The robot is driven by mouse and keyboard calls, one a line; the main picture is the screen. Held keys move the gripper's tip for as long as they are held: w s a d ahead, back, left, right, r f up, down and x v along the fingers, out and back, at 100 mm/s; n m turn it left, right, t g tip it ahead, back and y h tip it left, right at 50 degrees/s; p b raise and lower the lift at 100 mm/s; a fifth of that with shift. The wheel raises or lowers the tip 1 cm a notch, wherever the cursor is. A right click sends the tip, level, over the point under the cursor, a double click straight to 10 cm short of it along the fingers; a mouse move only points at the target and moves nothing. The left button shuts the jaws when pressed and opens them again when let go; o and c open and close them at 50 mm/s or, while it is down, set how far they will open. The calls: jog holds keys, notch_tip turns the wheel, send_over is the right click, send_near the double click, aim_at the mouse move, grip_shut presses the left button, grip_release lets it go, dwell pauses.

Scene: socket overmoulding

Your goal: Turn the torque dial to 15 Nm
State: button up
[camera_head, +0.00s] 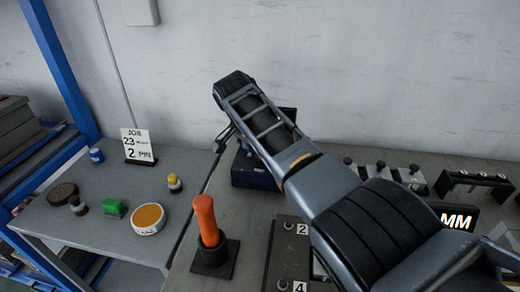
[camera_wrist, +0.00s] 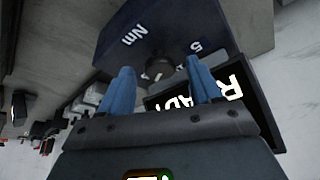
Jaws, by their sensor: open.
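The torque unit is a dark blue box (camera_wrist: 200,30), with white "Nm" and "5" marks on its face in the wrist view. It also shows in the head view (camera_head: 250,172), partly behind my arm. Its dark round dial (camera_wrist: 165,66) has a pale mark, but I cannot read its setting. My gripper (camera_wrist: 161,72) is open. Its two blue fingers appear on either side of the dial, with gaps; I cannot tell whether they touch it. My gripper is hidden in the head view.
A black "READY" display (camera_wrist: 215,95) is close to the right finger. In the head view, an orange-handled tool (camera_head: 206,218) stands in a black holder left of my arm. A job card (camera_head: 137,146) and small pots stand on the left table. Black fixtures (camera_head: 475,185) are at right.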

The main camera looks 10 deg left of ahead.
jog(key=v, duration=0.7)
jog(key=shift+s+r, duration=0.15)
jog(key=shift+r, duration=0.2)
jog(key=shift+a, duration=0.15)
